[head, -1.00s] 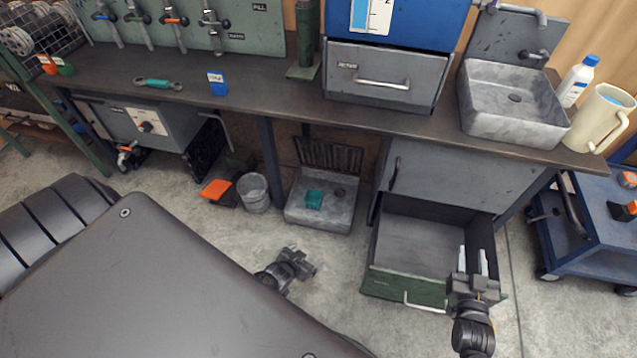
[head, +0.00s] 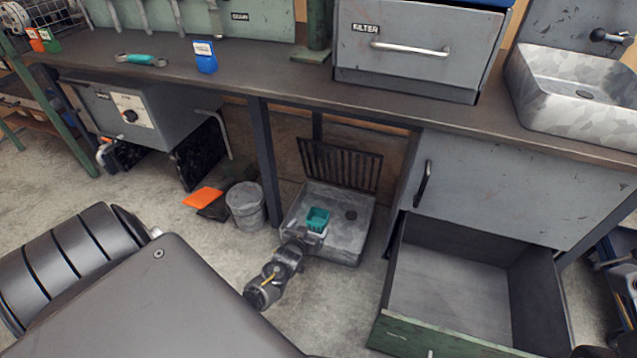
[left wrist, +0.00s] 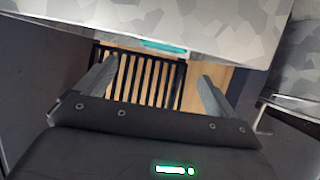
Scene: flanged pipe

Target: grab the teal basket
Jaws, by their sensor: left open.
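The teal basket (head: 318,216) is a small open-topped box on the grey mottled basin unit (head: 357,247) under the bench. In the left wrist view, a thin teal strip (left wrist: 163,46), likely the basket, shows at the edge of a mottled grey surface. My left gripper (head: 313,236) is right at the near side of the basket, its pale fingers overlapping the basket's lower edge in the head view. In the left wrist view its two fingers (left wrist: 160,88) are spread with nothing between them. Whether they touch the basket is unclear. My right gripper is out of view.
A dark slatted rack (head: 340,165) stands behind the basket. A grey bucket (head: 246,205) and an orange dustpan-like piece (head: 203,197) are to the left, near a bench leg (head: 265,160). An open drawer (head: 455,290) is at right. The bench top (head: 280,90) overhangs.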

